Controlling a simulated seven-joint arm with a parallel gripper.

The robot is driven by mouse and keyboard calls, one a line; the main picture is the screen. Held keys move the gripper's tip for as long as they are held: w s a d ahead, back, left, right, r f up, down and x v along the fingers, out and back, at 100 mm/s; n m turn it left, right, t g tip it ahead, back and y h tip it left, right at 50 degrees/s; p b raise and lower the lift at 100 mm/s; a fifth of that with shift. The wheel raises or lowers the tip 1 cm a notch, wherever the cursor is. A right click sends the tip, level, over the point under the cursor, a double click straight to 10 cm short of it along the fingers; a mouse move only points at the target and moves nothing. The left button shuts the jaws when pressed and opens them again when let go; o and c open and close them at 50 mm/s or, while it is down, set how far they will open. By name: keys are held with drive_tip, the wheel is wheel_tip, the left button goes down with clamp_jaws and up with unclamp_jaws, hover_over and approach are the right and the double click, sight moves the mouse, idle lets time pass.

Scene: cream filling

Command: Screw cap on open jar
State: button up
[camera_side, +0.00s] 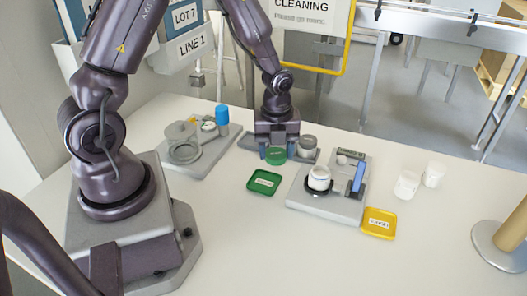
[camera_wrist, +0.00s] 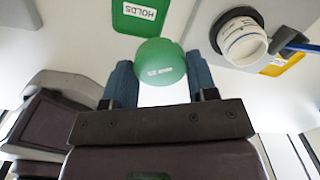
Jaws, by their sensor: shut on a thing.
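My gripper (camera_side: 277,153) is shut on a green cap (camera_side: 276,156) and holds it between its two blue-grey fingers. In the wrist view the cap (camera_wrist: 160,62) sits between the fingertips, with a small white label on its face. The open white jar (camera_side: 319,178) stands upright in a dark ring holder on a grey fixture (camera_side: 318,207), to the right of my gripper and apart from it. In the wrist view the jar (camera_wrist: 243,42) is at the upper right, with its round mouth showing.
A green tray (camera_side: 264,182) lies in front of my gripper, a yellow tray (camera_side: 379,223) beside the fixture. A grey round piece (camera_side: 307,142) stands close right of my gripper. A blue lever (camera_side: 359,177) rises beside the jar. Two white jars (camera_side: 406,184) stand at right. The front table is clear.

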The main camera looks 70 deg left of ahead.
wheel_tip(320, 180, up, 2)
drive_tip(key=m, duration=0.2)
hover_over(320, 174)
drive_tip(key=shift+w, duration=0.15)
drive_tip(key=shift+f, duration=1.6)
drive_tip(key=shift+f, duration=0.6)
drive_tip(key=o, duration=0.4)
drive_tip(key=shift+c, duration=0.9)
drive_tip(key=m, duration=0.5)
drive_tip(key=shift+m, duration=0.3)
